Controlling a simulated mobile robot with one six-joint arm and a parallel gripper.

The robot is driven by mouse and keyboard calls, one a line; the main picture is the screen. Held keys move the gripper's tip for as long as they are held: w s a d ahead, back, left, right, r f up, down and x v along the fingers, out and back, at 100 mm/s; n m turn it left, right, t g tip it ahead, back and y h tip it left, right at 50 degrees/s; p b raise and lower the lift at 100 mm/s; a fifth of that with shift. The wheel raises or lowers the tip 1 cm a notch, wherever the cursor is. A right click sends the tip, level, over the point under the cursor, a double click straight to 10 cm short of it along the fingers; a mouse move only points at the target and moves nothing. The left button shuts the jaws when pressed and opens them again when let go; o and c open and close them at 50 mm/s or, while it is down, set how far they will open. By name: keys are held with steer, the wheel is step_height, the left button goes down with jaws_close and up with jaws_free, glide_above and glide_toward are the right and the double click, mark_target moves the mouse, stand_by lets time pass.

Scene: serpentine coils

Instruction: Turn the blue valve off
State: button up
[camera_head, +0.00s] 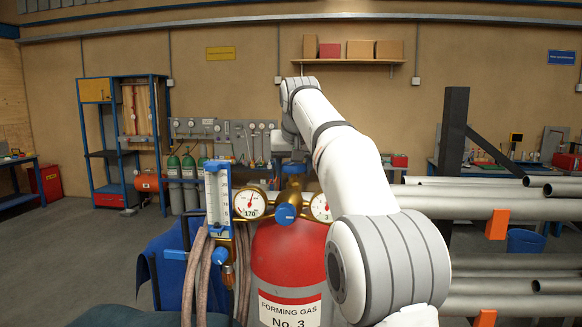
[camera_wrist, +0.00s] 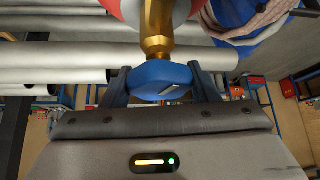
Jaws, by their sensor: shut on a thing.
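The blue valve knob (camera_wrist: 158,76) sits on a brass stem (camera_wrist: 157,44) in the wrist view. My gripper (camera_wrist: 161,82) has its two dark fingers on either side of the knob, shut on it. In the head view, my arm reaches over the red forming gas cylinder (camera_head: 290,250), and my gripper (camera_head: 293,157) is at the cylinder's top, behind the gauges. Only a bit of blue (camera_head: 294,169) shows there, and the fingers are mostly hidden.
A regulator with two gauges (camera_head: 251,203) and a blue front knob (camera_head: 286,214) stands before the cylinder. A blue flowmeter (camera_head: 219,200) and hoses (camera_head: 196,270) hang at its left. Steel pipes (camera_head: 500,208) lie stacked at the right. Floor is open at the left.

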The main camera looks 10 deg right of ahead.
steer(key=shift+m+h+p, duration=0.4)
steer(key=shift+m+h, duration=0.2)
steer(key=shift+m, duration=0.5)
steer(key=shift+r+m+h+p, duration=0.1)
steer(key=shift+m+h+p, duration=0.2)
steer(key=shift+m, duration=0.2)
steer(key=shift+m+g+h, duration=0.5)
steer(key=shift+m+h, duration=0.1)
steer(key=shift+m, duration=0.5)
steer(key=shift+m, duration=0.3)
steer(key=shift+m+g+h, duration=0.7)
steer(key=shift+m, duration=0.6)
